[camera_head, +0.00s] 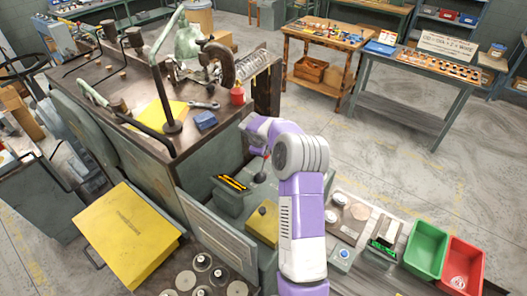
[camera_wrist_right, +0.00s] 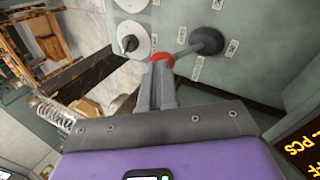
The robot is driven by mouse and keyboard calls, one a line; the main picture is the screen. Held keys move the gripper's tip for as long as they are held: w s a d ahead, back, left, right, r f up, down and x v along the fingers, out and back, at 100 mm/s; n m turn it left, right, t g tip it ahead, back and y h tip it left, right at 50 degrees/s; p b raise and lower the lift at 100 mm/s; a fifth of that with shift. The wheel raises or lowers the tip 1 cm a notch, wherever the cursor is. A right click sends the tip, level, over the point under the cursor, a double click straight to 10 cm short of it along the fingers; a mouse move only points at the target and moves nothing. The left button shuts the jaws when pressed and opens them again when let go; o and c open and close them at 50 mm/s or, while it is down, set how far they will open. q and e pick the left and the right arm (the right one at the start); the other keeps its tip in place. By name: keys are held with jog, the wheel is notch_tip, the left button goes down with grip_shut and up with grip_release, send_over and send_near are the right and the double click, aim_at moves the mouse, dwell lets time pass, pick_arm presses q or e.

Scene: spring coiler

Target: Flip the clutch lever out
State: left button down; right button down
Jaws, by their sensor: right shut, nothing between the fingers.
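In the right wrist view, a lever with a large black ball knob (camera_wrist_right: 207,41) stands out from the grey-green machine panel (camera_wrist_right: 240,72), and a smaller black knob (camera_wrist_right: 130,43) sits on a white disc to its left. I cannot tell from labels which is the clutch lever. My right gripper (camera_wrist_right: 162,78) is shut and empty, its fingertips just by a red part (camera_wrist_right: 162,57) between the two knobs; whether they touch is unclear. In the head view, a black knob (camera_head: 259,177) shows below my right wrist, whose fingers are mostly hidden. My left gripper is out of view.
An orange-lit display (camera_head: 232,183) is on the machine close by. A yellow panel (camera_head: 126,232) lies at the left front. Green (camera_head: 426,246) and red (camera_head: 464,264) bins stand at the right. A coil spring (camera_wrist_right: 52,112) is left in the wrist view.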

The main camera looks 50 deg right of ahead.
jog(key=d+r+p, duration=0.2)
jog(key=r, duration=0.1)
jog(key=shift+s+r+p, duration=0.1)
jog(key=shift+s+p, duration=0.1)
jog(key=shift+p, duration=0.1)
notch_tip(320, 180, up, 6)
jog(key=shift+d+r, duration=0.25)
jog(key=shift+d, duration=0.15)
